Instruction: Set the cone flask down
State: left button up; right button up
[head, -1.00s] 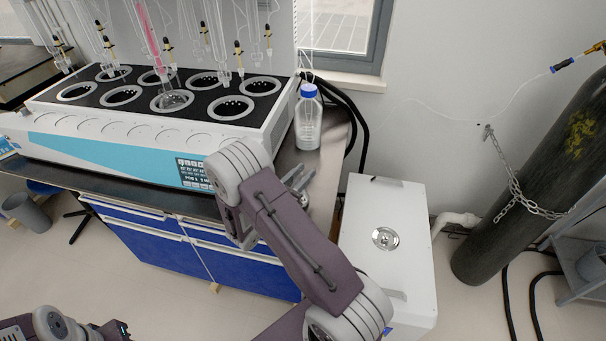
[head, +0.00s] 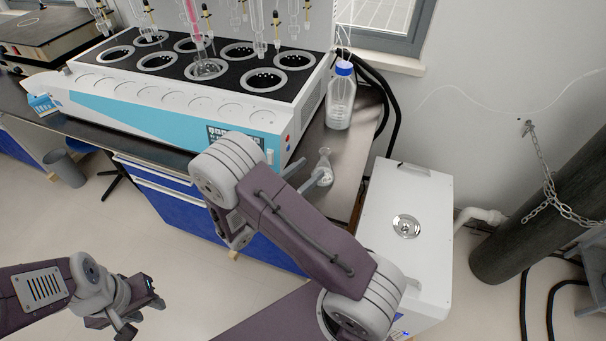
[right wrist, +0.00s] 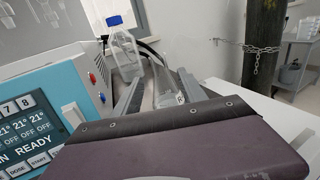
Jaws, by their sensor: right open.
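The cone flask (head: 325,166) is small, clear glass and stands upright on the metal bench top near its right end. It also shows in the right wrist view (right wrist: 164,98), between and beyond the fingers. My right gripper (head: 303,177) is open, its fingertips close to the flask on its near left side. In the right wrist view its two fingers (right wrist: 160,90) are spread, one on each side of the flask; I cannot tell if either touches it. My left gripper (head: 142,312) is low at the left, away from the bench, with its fingers apart and empty.
A blue-capped bottle (head: 340,97) stands on the bench behind the flask. The white and blue distiller (head: 180,110) fills the bench to the left. A white box unit (head: 405,225) stands on the floor right of the bench. A gas cylinder (head: 545,210) is chained at the right.

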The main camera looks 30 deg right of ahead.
jog(key=shift+v, duration=1)
jog(key=shift+s+d, duration=0.15)
jog(key=shift+s, duration=0.1)
jog(key=s+d+f+m+g+y, duration=0.1)
jog(key=s+m+g, duration=0.1)
jog(key=s, duration=0.1)
jog(key=s+m+g+y, duration=0.1)
jog(key=s+m+g, duration=0.1)
jog(key=s, duration=0.1)
jog(key=s+d+f+m+g+y, duration=0.1)
jog(key=s+m+g+y, duration=0.1)
jog(key=s+g, duration=0.1)
jog(key=shift+d+f+m, duration=0.3)
jog(key=shift+d+f, duration=0.05)
jog(key=s+a+f+m+g+y, duration=0.1)
jog(key=s+a+f+m+y, duration=0.3)
jog(key=s+a+m+y, duration=0.35)
jog(key=w+a+r+m+t+y, duration=0.1)
jog(key=w+a+m+t+y, duration=0.3)
jog(key=w+m+y, duration=0.2)
jog(key=shift+a+r+m, duration=0.4)
jog(key=shift+m, duration=0.35)
